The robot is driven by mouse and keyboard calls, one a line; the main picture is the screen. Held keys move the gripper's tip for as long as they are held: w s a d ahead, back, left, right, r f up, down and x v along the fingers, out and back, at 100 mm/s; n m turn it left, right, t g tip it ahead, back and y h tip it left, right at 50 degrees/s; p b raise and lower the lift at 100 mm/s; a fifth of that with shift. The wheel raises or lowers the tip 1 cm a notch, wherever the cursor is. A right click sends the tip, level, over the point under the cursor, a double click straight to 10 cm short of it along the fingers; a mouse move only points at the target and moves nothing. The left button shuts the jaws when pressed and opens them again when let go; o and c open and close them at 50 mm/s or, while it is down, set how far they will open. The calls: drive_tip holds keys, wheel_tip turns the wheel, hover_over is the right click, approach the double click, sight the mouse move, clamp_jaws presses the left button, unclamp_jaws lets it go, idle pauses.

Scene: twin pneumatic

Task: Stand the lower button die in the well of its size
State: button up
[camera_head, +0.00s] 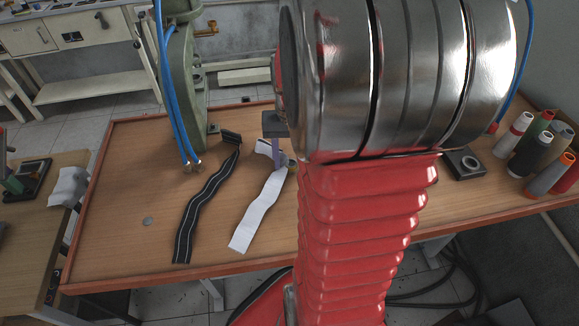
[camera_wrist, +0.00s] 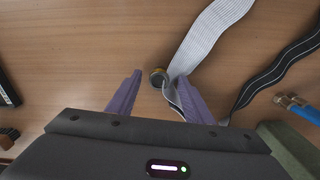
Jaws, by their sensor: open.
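My gripper (camera_head: 281,165) hangs over the table with its purple fingers open; it also shows in the wrist view (camera_wrist: 160,76). A white webbing strap (camera_wrist: 212,35) runs close by the die and the right finger. A dark block with a pale ring around a round recess (camera_head: 465,163) stands on the table at the right. Whether it is the well of the die's size I cannot tell.
A black strap with white lines (camera_head: 190,215) lies left of the white one. A green machine (camera_head: 190,90) with blue hoses stands behind. Several thread spools (camera_head: 531,150) crowd the right end. A flat grey disc (camera_head: 148,221) lies on otherwise bare table at left.

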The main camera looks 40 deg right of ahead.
idle(0.5)
clamp_jaws()
idle(0.4)
